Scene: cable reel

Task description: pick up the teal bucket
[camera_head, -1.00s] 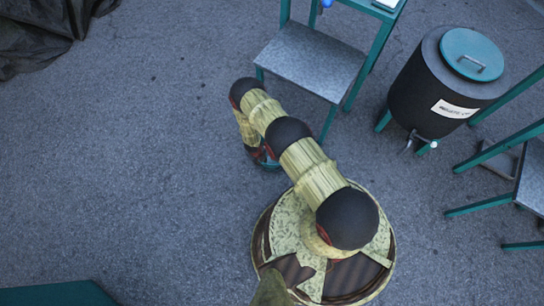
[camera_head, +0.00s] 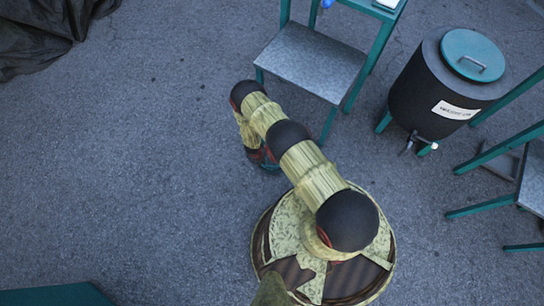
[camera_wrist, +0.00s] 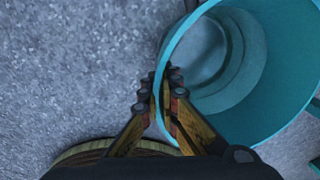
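The teal bucket (camera_wrist: 285,75) fills the right of the wrist view, its open mouth facing the camera and its inside looking empty. My gripper (camera_wrist: 161,82) is at the left part of its rim, one finger outside the wall and one inside. The fingers are close together and look shut on the wall. In the head view my gripper (camera_head: 256,156) is under the end of my arm, mostly hidden. Only a sliver of teal shows beside it. I cannot tell whether the bucket touches the ground.
A teal-framed step stool with a grey top (camera_head: 312,62) stands just beyond my gripper. A black drum with a teal lid (camera_head: 420,92) and a tap stands at the right, near another teal-legged stand (camera_head: 480,207). Dark sheeting (camera_head: 45,30) lies far left. The asphalt at left is clear.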

